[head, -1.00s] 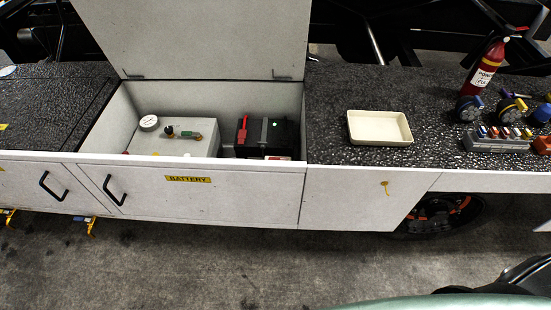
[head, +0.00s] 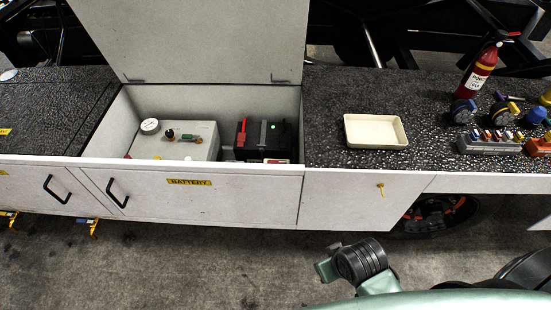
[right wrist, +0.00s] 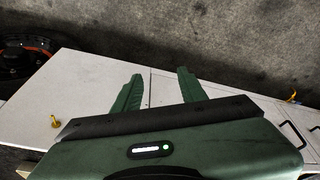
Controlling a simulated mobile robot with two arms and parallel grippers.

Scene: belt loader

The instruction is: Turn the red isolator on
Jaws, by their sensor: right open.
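I cannot pick out the red isolator for certain. In the head view, a red part (head: 241,133) stands on the black battery (head: 256,140) in the open compartment, and a small red patch (head: 276,161) shows at its front edge. A small red spot (head: 127,156) also shows at the compartment's left. My right gripper (right wrist: 158,84) is open and empty in the right wrist view, its two green fingers apart over the white cabinet front. In the head view, my right arm (head: 362,262) shows low in front of the cabinet. My left gripper is out of view.
The compartment lid (head: 200,40) stands raised. A grey box with a gauge (head: 149,126) sits beside the battery. A cream tray (head: 376,131), a fire extinguisher (head: 478,75) and several small parts rest on the dark top. A yellow key-like piece (head: 381,188) is on the cabinet front.

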